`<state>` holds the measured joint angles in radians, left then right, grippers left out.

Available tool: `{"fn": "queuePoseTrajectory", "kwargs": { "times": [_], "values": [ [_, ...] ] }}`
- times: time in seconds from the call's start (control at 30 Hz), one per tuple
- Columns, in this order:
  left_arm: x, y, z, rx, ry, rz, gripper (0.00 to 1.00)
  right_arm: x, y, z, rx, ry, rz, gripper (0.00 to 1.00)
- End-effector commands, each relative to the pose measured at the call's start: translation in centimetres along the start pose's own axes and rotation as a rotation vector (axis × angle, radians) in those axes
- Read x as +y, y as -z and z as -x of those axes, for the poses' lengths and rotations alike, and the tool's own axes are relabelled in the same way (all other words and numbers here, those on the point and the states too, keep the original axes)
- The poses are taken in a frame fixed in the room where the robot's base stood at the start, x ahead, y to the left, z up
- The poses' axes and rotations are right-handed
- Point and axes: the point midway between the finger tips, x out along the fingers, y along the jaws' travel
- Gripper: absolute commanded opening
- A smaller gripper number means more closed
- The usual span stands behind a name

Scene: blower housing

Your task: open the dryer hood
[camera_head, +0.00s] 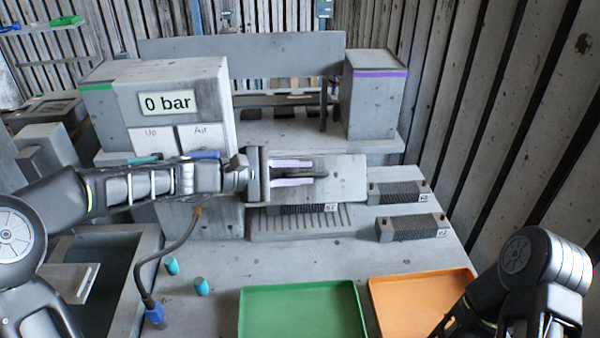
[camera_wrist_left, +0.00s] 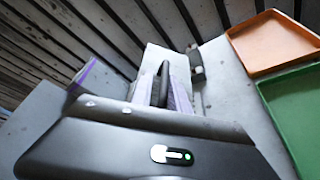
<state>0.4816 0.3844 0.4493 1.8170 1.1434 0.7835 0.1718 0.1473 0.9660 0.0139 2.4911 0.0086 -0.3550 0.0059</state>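The dryer hood (camera_head: 345,187) is a pale grey flat-topped cover in the middle of the bench, low over a ribbed grey base (camera_head: 300,227). It looks closed. A dark bar handle (camera_head: 318,174) stands on it. My left gripper (camera_head: 292,173) reaches in from the left with its two pale purple-tinted fingers on either side of the handle. In the left wrist view the handle (camera_wrist_left: 164,82) stands between the fingers, with what look like narrow gaps, so the gripper seems open around it. My right arm shows at the lower right; its gripper is out of view.
A grey housing with a "0 bar" display (camera_head: 168,102) and Up and Air panels stands left behind my left arm. Two dark ribbed blocks (camera_head: 412,228) lie right of the hood. Green (camera_head: 302,288) and orange (camera_head: 405,280) trays and two teal caps lie in front.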

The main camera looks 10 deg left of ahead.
Motion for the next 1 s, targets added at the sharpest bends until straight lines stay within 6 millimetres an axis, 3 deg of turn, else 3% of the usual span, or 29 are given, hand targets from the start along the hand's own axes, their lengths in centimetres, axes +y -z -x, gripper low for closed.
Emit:
{"fn": "queuePoseTrajectory", "kwargs": {
  "times": [0.33, 0.8, 1.0],
  "values": [
    [0.7, -0.6, 0.2, -0.002, 0.0, -0.004, 0.2, 0.0, 0.0, -0.1, 0.001, 0.0, 0.0, 0.0],
    [6.7, -5.3, 2.2, -0.001, -0.001, -0.003, 0.2, 0.2, 0.1, -0.9, 0.003, 0.003, 0.002, 0.0],
    [7.6, -6.0, 2.5, -0.001, 0.001, -0.001, 0.2, 0.2, 0.1, -0.9, 0.003, 0.004, 0.003, 0.0]
  ]
}}
